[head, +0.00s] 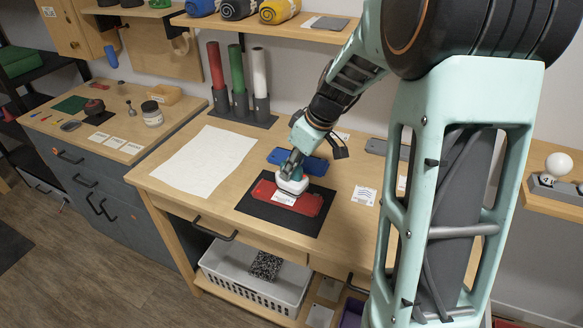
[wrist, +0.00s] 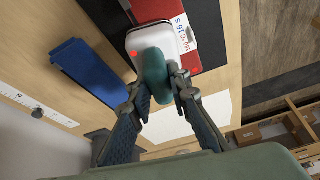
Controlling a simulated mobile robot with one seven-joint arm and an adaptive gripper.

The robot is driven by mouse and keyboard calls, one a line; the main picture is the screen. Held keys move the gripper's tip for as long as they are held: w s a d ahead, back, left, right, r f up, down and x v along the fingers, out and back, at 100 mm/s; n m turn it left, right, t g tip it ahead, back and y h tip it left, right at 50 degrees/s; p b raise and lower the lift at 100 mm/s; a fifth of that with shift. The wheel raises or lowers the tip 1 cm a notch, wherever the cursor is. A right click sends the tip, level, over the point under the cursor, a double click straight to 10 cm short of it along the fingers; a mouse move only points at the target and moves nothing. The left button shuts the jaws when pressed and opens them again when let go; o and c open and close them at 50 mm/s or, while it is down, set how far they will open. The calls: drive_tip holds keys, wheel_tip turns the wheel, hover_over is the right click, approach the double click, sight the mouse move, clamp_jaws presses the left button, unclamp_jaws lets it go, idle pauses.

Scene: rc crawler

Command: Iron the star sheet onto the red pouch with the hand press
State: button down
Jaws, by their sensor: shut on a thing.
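The red pouch (head: 312,205) lies flat on a black mat (head: 258,216) on the middle table. The hand press (head: 293,186) has a white body and a teal handle, and sits over the pouch. My gripper (head: 292,170) is shut on its handle from above. In the wrist view the fingers (wrist: 160,78) close around the teal handle, with the white press body (wrist: 138,42) beyond. A white printed piece (wrist: 185,32) with lettering lies on the pouch beside the press, partly covered by it. I cannot tell whether it is the star sheet; no star shows.
A blue pouch (head: 314,163) lies just behind the mat. A white cloth (head: 203,160) covers the table's left part. Small printed cards (head: 364,196) lie to the right. Upright rolls (head: 237,80) stand at the back, below a shelf (head: 262,25).

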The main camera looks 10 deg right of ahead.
drive_tip(key=shift+r+p, duration=1.7)
drive_tip(key=shift+r, duration=1.85)
